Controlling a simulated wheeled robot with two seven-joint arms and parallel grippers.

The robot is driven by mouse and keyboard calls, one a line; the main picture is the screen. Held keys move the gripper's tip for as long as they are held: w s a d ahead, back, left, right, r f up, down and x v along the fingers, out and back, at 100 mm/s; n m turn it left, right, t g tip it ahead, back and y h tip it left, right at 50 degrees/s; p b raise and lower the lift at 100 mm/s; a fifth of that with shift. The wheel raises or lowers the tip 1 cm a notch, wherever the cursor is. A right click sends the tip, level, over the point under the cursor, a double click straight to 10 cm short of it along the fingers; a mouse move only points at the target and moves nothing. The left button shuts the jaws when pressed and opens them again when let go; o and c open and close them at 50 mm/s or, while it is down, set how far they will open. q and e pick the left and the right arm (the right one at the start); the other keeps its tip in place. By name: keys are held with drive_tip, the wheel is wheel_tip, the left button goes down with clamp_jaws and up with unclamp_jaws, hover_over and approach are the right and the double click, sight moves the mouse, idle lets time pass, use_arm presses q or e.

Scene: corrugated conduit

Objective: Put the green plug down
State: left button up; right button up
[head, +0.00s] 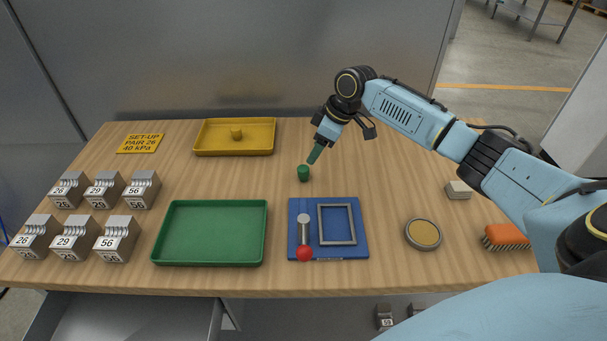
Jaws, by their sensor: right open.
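The green plug (303,173) is a small dark green cylinder. It stands on the wooden tabletop (350,180) in the middle, behind the blue mat. My right gripper (312,158) reaches in from the right and points down-left, with its narrow green tips just above and to the right of the plug. It is open; the gap between its tips is hard to see at this size. A small gap seems to separate the tips from the plug. My left gripper is out of view.
A yellow tray (205,150) holding a small yellow piece, a green tray (160,258), a blue mat (294,215) with a red-knobbed lever and grey frame, a round tin (423,234), an orange brush (506,236) and several numbered metal blocks (72,241) surround the clear middle.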

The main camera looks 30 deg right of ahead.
sight(304, 168)
drive_tip(key=x, duration=0.7)
drive_tip(key=shift+s+a+r+b, duration=0.15)
drive_tip(key=shift+a+b, duration=0.15)
drive_tip(key=shift+a, duration=0.05)
drive_tip(key=c, duration=1.2)
